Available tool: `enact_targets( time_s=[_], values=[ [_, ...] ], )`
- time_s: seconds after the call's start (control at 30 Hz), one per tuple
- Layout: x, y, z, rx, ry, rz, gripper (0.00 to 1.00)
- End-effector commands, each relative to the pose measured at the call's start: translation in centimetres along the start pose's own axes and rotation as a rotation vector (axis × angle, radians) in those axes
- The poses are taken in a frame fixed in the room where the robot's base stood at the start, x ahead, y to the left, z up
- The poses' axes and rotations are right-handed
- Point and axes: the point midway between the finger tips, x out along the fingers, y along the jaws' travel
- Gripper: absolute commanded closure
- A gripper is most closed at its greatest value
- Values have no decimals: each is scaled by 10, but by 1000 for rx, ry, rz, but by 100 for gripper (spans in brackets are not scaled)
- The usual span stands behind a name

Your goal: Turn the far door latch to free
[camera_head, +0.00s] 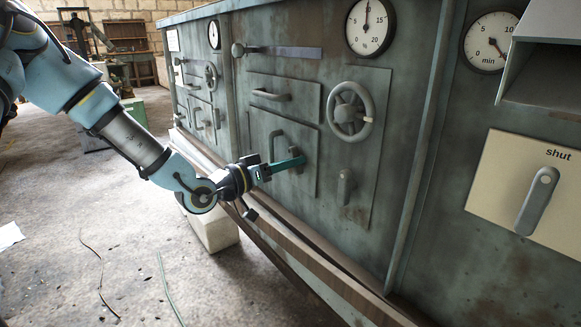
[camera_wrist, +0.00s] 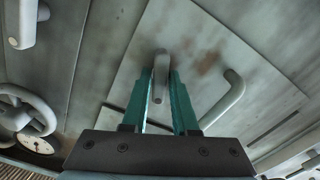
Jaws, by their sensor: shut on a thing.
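My gripper (camera_head: 298,163) reaches a square door (camera_head: 306,181) low on the grey-green engine casing. In the wrist view, my gripper's teal fingers (camera_wrist: 161,88) stand one on each side of a small grey door latch (camera_wrist: 162,62) and are shut on it. The latch points down toward my gripper in that view. In the head view the latch is hidden behind the fingers. The door's bent grey handle (camera_head: 273,146) is beside the fingers, and also shows in the wrist view (camera_wrist: 224,101). The door looks closed, flush with the casing.
A handwheel (camera_head: 350,112) and a grey lever (camera_head: 345,187) are right of the door. A drawer handle (camera_head: 270,96) is above. A plate marked "shut" (camera_head: 490,190) carries another lever (camera_head: 538,200). A ledge (camera_head: 330,275) runs below; the floor at left is mostly open.

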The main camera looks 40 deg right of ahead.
Motion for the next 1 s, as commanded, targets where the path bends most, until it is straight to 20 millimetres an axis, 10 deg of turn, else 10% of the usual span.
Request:
enact_targets(
  time_s=[1.0],
  values=[
    [0,0,0,429,-1,0,100]
  ],
)
